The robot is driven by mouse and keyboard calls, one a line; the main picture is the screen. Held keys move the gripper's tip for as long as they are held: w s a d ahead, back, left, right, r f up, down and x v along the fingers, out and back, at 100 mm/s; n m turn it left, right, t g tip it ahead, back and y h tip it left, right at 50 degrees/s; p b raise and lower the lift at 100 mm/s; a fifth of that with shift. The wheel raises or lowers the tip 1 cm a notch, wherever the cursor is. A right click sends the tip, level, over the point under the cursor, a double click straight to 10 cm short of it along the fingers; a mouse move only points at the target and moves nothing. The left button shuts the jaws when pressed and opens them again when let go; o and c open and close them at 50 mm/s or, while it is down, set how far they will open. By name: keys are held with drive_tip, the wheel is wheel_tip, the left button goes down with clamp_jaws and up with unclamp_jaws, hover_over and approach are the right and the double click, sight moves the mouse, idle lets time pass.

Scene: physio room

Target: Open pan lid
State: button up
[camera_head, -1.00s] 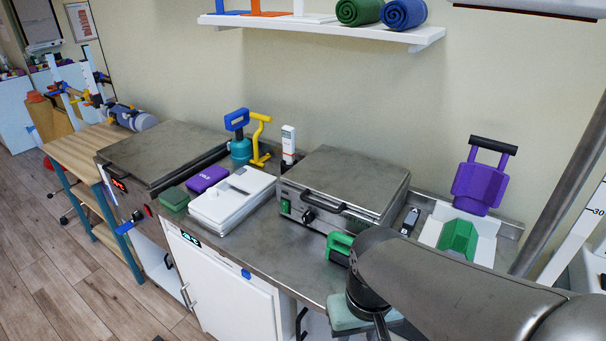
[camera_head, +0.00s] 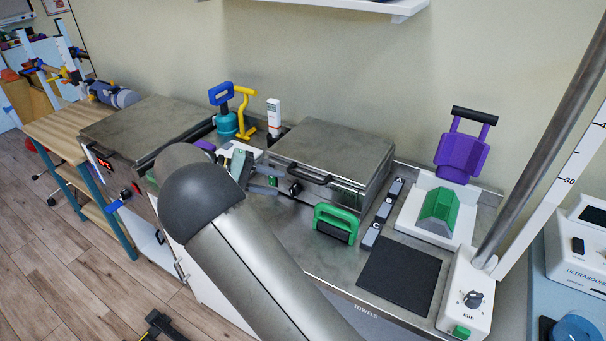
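A steel pan unit with a flat, shut lid (camera_head: 335,145) stands on the counter in the middle of the head view. A dark bar handle (camera_head: 300,174) runs along the lid's front edge. A second steel unit with a flat, shut lid (camera_head: 150,128) stands further left. My gripper (camera_head: 270,181) is at the front left of the middle unit, close to its handle. Its two fingers look apart, with nothing seen between them. Whether a finger touches the unit cannot be told. My arm hides part of the counter front and most of the white case.
A green-handled block (camera_head: 336,223) stands before the middle unit. Lettered grey blocks (camera_head: 382,215), a black mat (camera_head: 400,275) and a white holder with a green wedge (camera_head: 437,212) lie to the right. A teal kettlebell (camera_head: 227,122) and yellow clamp (camera_head: 243,110) stand behind.

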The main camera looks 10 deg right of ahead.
sight(303, 178)
drive_tip(key=w+a+t+h, duration=0.2)
drive_tip(key=a+h, duration=0.1)
drive_tip(key=a, duration=0.4)
drive_tip(key=d+f+p, duration=0.1)
drive_tip(key=d, duration=0.4)
drive_tip(key=d+p, duration=0.2)
drive_tip(key=d, duration=0.4)
drive_tip(key=d+f+p, duration=0.1)
drive_tip(key=d, duration=0.5)
drive_tip(key=shift+w+f, duration=0.3)
drive_tip(key=shift+f, duration=0.05)
clamp_jaws()
